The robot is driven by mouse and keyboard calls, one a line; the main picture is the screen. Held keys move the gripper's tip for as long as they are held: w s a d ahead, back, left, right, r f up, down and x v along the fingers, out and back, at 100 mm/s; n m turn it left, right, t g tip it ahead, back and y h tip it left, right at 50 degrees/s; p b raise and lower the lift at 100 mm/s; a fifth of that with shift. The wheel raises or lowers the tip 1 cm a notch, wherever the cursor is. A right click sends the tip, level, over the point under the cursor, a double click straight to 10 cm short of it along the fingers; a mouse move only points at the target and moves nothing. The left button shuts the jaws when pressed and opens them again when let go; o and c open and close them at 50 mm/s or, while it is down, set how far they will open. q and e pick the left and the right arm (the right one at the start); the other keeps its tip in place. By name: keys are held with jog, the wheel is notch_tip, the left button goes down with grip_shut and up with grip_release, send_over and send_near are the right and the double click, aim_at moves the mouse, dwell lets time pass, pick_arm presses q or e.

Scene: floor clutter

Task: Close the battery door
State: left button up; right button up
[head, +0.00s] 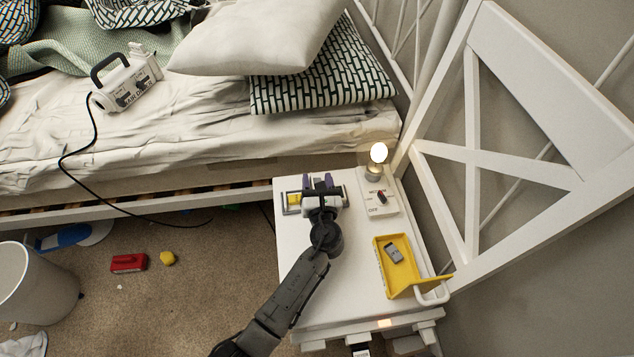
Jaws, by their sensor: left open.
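My left gripper (317,184) reaches in from below over the white bedside table (340,285). Its purple-tipped fingers are apart, with nothing clearly held between them. A small framed device (285,203) with a yellow part (294,199) inside lies at the table's back left, beside and partly under the gripper. The gripper hides much of this device, so I cannot tell which part is the battery door, how it stands, or whether the fingers touch it. My right gripper is not in view.
A switch box (380,207) and a lit bulb (379,153) stand at the table's back right. A yellow tray (409,283) holds a small grey item (394,253). The bed (200,150) lies behind. A red block (128,263) and bin (35,290) are on the floor.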

pick_arm(q)
jog(key=c, duration=0.8)
jog(key=shift+s+a+r+n+p, duration=0.1)
jog(key=shift+a+r+n+p, duration=0.1)
jog(key=shift+a+n+p, duration=0.45)
jog(key=shift+c, duration=0.3)
jog(key=shift+a+n, duration=0.15)
jog(key=shift+n, duration=0.7)
jog(key=shift+s+a+n, duration=0.1)
jog(key=shift+a+n, duration=0.35)
jog(key=shift+n, duration=0.5)
jog(key=shift+s+a+n, duration=0.1)
jog(key=shift+a+n, duration=0.35)
jog(key=shift+n, duration=0.5)
